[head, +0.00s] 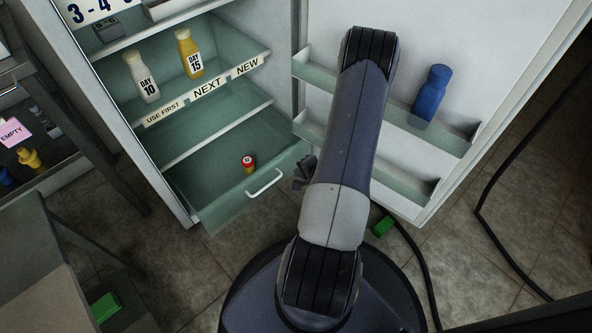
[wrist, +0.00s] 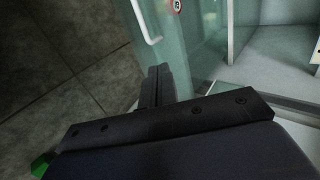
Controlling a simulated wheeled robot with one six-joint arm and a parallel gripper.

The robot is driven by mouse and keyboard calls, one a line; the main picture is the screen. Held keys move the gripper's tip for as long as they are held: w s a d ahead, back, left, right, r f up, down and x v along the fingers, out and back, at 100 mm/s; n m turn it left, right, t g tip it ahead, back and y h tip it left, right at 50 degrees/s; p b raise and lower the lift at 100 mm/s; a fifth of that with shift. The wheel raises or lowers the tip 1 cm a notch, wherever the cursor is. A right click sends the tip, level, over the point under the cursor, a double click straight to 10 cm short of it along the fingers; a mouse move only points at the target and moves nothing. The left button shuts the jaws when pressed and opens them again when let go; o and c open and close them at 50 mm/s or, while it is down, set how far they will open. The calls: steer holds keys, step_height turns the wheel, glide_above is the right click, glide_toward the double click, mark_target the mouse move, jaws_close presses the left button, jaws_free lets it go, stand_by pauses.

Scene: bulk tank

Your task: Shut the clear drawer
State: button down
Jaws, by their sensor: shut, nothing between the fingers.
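The clear drawer (head: 222,211) is the greenish see-through bin at the bottom of the open fridge. It stands pulled out, with its white bar handle (head: 265,183) on the front. A small red-and-yellow vial (head: 248,162) lies inside it. My gripper (head: 299,184) is just right of the drawer's front corner in the head view, partly hidden by my arm. In the wrist view my gripper's fingers (wrist: 157,78) are together and empty, close to the drawer's clear panel (wrist: 190,50). The handle (wrist: 146,22) shows beyond them. I cannot tell whether the fingers touch the drawer.
The fridge door (head: 405,150) stands open at right, with a blue bottle (head: 431,94) in its upper bin. Shelves above the drawer hold a white bottle (head: 142,78) and a yellow bottle (head: 188,54). A green block (head: 383,225) and a black cable lie on the floor.

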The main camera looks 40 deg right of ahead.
mark_target(275, 164)
steer(key=b+x, duration=0.1)
steer(key=x, duration=0.2)
steer(key=w+r+b+x, duration=0.1)
steer(key=b+x, duration=0.1)
steer(key=x, duration=0.2)
steer(key=b+x, duration=0.1)
steer(key=x, duration=0.2)
steer(key=shift+w, duration=0.35)
steer(key=shift+w+a+r, duration=0.1)
steer(key=shift+w+r, duration=0.05)
steer(key=shift+w, duration=0.3)
